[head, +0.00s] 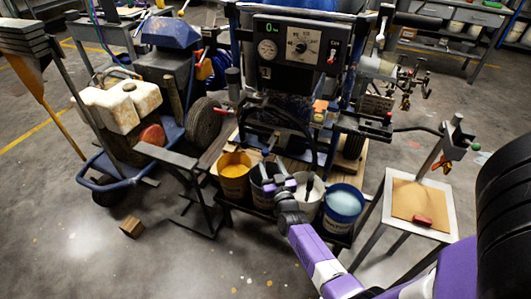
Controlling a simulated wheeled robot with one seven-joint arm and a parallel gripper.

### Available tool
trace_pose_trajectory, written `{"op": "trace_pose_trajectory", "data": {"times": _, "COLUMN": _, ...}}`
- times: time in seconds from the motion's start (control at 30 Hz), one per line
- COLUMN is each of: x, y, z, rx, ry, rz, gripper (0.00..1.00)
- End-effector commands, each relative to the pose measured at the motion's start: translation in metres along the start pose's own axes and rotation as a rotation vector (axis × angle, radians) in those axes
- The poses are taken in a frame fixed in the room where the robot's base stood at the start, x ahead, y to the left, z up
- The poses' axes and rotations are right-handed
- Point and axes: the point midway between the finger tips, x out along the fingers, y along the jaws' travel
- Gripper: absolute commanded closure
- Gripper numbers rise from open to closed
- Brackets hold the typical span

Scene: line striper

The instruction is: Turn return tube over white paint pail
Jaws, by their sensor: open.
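The white paint pail (308,198) stands in a row of pails on a low dark tray below the striper. A black curved tube (285,112) arches at the machine's front above the pails. I cannot tell for sure that it is the return tube, or where its end points.
A yellow paint pail (234,180) is at the row's left, and a blue pail (343,207) with pale liquid at its right. The striper's control panel (300,45) rises behind. A small metal table (418,205) stands at right. A wooden block (132,228) lies on open floor at left.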

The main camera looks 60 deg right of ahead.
Motion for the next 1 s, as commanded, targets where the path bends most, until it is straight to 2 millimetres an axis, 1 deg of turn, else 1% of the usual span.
{"op": "trace_pose_trajectory", "data": {"times": 0.03, "x": 0.004, "y": 0.0, "z": 0.003, "rx": 0.002, "ry": 0.001, "rz": 0.002, "gripper": 0.5}}
{"op": "trace_pose_trajectory", "data": {"times": 0.17, "x": 0.019, "y": 0.001, "z": 0.005, "rx": 0.001, "ry": 0.002, "rz": 0.003, "gripper": 0.5}}
{"op": "trace_pose_trajectory", "data": {"times": 0.4, "x": 0.05, "y": 0.002, "z": 0.003, "rx": 0.0, "ry": 0.001, "rz": 0.004, "gripper": 0.5}}
{"op": "trace_pose_trajectory", "data": {"times": 0.53, "x": 0.061, "y": 0.001, "z": 0.002, "rx": 0.0, "ry": -0.001, "rz": 0.003, "gripper": 0.5}}
{"op": "trace_pose_trajectory", "data": {"times": 0.73, "x": 0.072, "y": 0.001, "z": 0.001, "rx": 0.0, "ry": -0.001, "rz": 0.001, "gripper": 0.5}}
{"op": "trace_pose_trajectory", "data": {"times": 1.0, "x": 0.073, "y": 0.0, "z": 0.001, "rx": -0.001, "ry": -0.001, "rz": -0.001, "gripper": 0.5}}
